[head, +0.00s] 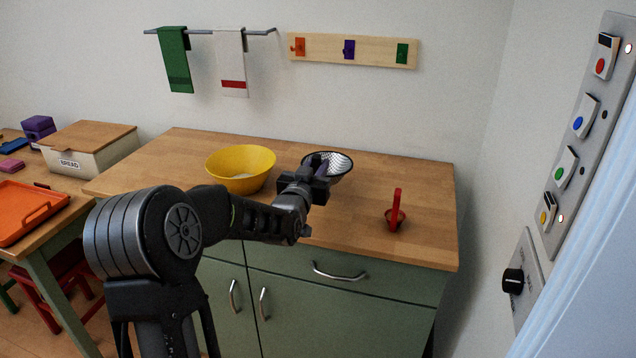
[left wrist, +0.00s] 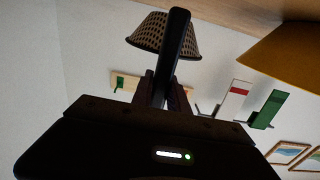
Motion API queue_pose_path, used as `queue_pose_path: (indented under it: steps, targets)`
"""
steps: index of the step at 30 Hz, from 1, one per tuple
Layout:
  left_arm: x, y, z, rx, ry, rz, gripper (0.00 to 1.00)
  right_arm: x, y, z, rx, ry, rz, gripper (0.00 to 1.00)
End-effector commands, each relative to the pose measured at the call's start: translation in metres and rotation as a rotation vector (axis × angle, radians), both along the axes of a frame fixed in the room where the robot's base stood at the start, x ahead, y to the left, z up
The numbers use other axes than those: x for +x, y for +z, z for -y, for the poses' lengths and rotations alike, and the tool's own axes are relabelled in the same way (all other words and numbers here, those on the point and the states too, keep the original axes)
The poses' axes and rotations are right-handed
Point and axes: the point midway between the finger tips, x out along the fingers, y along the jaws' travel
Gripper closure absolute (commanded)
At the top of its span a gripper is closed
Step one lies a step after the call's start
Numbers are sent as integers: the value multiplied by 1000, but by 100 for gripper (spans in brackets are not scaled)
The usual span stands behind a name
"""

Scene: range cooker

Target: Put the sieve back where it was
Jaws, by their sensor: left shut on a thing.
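The sieve is a mesh bowl (head: 330,161) with a dark rim, over the back middle of the counter, opening upward. Its mesh (left wrist: 163,34) also shows in the left wrist view, which is upside down. My left gripper (head: 318,172) is shut on the sieve's dark handle (left wrist: 178,55), at the near left side of the bowl. Part of the sieve is hidden behind the gripper. I cannot tell whether the sieve touches the counter. My right gripper is in neither view.
A red long-handled utensil (head: 397,212) stands right on the wooden counter (head: 350,228). A hook board (head: 330,48) and towel rail (head: 205,31) are on the wall. The counter's right part has free room.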

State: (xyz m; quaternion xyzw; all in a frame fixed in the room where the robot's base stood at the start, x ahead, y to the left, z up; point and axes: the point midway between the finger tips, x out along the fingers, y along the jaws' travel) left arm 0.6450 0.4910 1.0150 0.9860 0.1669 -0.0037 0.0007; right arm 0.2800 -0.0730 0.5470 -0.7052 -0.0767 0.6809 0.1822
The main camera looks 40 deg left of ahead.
Motion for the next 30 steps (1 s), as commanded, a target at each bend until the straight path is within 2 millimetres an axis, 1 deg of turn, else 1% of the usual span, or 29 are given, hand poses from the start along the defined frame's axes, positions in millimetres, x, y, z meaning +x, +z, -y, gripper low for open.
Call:
queue_pose_path:
  steps: [2,11,14,18,20,30]
  targets:
    - [0,-4,0,1,0,2,100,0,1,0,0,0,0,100]
    - [0,-6,0,0,0,1,100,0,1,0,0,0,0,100]
    - [0,-17,0,0,1,-1,100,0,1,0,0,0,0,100]
    - [0,-37,0,0,0,-1,100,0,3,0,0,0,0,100]
    - [0,-40,0,0,0,1,100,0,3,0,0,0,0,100]
    - [0,-43,0,1,0,2,100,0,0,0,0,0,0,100]
